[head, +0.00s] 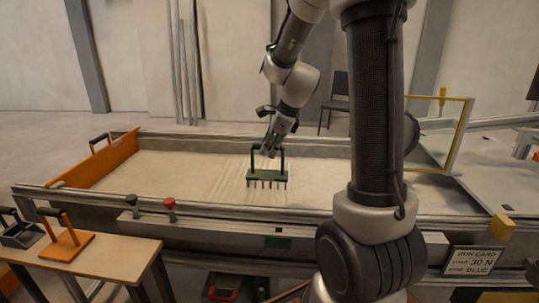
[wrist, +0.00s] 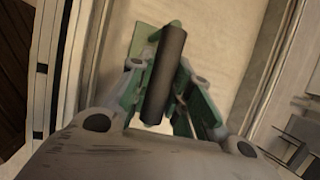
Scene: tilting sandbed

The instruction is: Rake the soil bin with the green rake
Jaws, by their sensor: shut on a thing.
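The green rake (head: 267,178) stands upright with its tines at the pale sand of the soil bin (head: 130,185), near the bin's middle. Faint lines show in the sand around it. My gripper (head: 270,151) is shut on the rake's top handle. In the wrist view the dark handle bar (wrist: 166,72) lies between my gripper's fingers (wrist: 165,95), with green rake parts behind it. The fingers and handle hide part of the rake there. I cannot tell how deep the tines sit.
An orange board (head: 100,165) with a handle closes the bin's left end. A side table (head: 90,255) holds an orange tool (head: 68,244) and a grey tool (head: 20,232).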

